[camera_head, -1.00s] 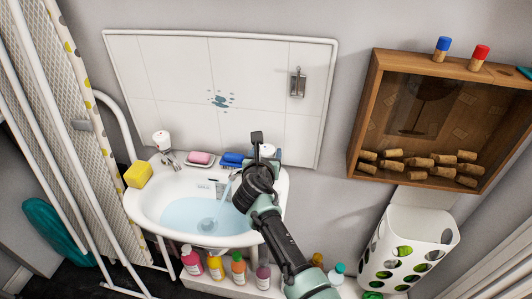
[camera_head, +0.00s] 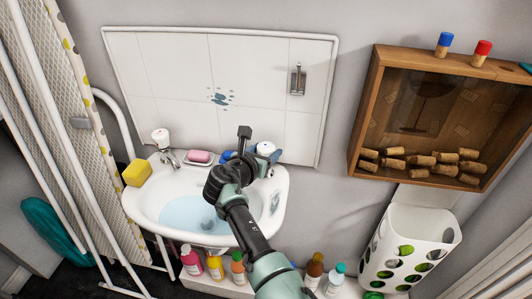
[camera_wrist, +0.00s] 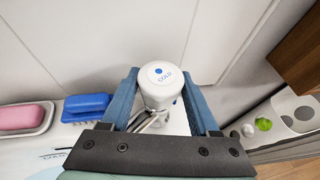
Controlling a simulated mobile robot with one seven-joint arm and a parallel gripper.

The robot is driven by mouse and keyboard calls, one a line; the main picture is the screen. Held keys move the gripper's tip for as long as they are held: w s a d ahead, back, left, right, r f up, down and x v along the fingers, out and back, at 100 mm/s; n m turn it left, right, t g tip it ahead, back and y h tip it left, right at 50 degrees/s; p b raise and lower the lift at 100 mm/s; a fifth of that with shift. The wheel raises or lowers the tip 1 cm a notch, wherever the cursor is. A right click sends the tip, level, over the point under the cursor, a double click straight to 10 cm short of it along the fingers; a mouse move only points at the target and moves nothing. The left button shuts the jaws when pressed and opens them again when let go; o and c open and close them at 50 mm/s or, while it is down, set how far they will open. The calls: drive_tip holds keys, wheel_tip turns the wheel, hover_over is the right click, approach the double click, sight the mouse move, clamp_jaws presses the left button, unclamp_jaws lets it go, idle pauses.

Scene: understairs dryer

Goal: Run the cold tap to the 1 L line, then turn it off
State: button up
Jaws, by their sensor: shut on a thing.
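My gripper (camera_wrist: 160,90) is shut on this knob, with one blue finger at each side. The white basin (camera_head: 142,207) holds pale blue water (camera_head: 185,215). In the head view my arm and gripper cover the right part of the basin, the cold spout and part of the water. Whether water is running cannot be seen there now. The 1 L line cannot be made out. A second white-knobbed tap (camera_head: 160,137) stands at the basin's left.
A yellow sponge (camera_head: 137,173) sits on the left rim. Several bottles (camera_head: 214,266) stand below. A wooden cork box (camera_head: 367,110) hangs at right.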

drive_tip(key=shift+a+f+m+g+h+b, duration=0.1)
drive_tip(key=shift+f+m+g+h+b, duration=0.1)
drive_tip(key=shift+m+g+h+b, duration=0.75)
drive_tip(key=shift+m+h+b, duration=0.75)
drive_tip(key=shift+b, duration=0.4)
drive_tip(key=shift+r+m+g+b, duration=0.2)
drive_tip(key=shift+m+g+b, duration=0.1)
drive_tip(key=shift+g, duration=0.15)
drive_tip(key=o, duration=1.4)
drive_tip(key=shift+c, duration=0.2)
drive_tip(key=shift+r, duration=0.1)
drive_tip(key=shift+r, duration=0.1)
drive_tip(key=shift+t+p, duration=0.3)
drive_tip(key=shift+p, duration=0.3)
